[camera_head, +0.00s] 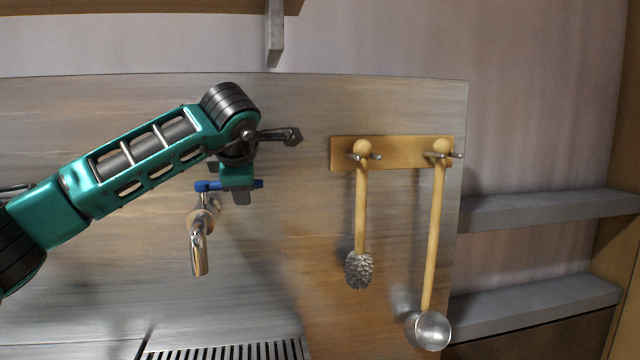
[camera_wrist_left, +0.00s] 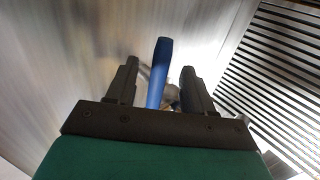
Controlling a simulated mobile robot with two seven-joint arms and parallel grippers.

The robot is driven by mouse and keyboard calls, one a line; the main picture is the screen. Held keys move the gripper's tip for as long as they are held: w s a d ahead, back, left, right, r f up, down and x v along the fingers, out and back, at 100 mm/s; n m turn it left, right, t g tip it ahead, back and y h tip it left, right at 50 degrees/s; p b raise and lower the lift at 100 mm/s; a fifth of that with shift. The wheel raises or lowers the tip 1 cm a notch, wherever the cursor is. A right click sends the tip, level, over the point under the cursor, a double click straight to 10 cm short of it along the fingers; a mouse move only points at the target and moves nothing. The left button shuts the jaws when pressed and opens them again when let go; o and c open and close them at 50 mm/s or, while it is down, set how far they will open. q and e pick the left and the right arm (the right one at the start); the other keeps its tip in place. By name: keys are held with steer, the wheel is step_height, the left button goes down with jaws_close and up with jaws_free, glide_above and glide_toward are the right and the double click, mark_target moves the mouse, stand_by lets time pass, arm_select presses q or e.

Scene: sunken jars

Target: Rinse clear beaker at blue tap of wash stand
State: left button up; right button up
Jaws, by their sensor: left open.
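The blue tap handle (camera_head: 207,186) is a lever on top of a chrome tap (camera_head: 199,250) on the wall panel, its spout pointing down. No water shows at the spout. My left gripper (camera_head: 241,197) is at the handle, pointing down, and hides part of it. In the left wrist view the blue handle (camera_wrist_left: 159,72) stands between the two dark fingers of the open gripper (camera_wrist_left: 157,85), with gaps on both sides. The clear beaker is not in view. My right gripper is not in view.
A wooden rack (camera_head: 400,153) right of the tap holds a brush (camera_head: 359,268) and a ladle (camera_head: 428,330). A slotted drain grate (camera_head: 230,351) lies below the tap. Grey shelves (camera_head: 550,208) are at the right. A grey bracket (camera_head: 274,35) hangs above.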

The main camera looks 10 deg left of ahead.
arm_select(q)
steer(key=v, duration=1)
steer(key=shift+s+r+b, duration=0.2)
steer(key=shift+s+b, duration=0.15)
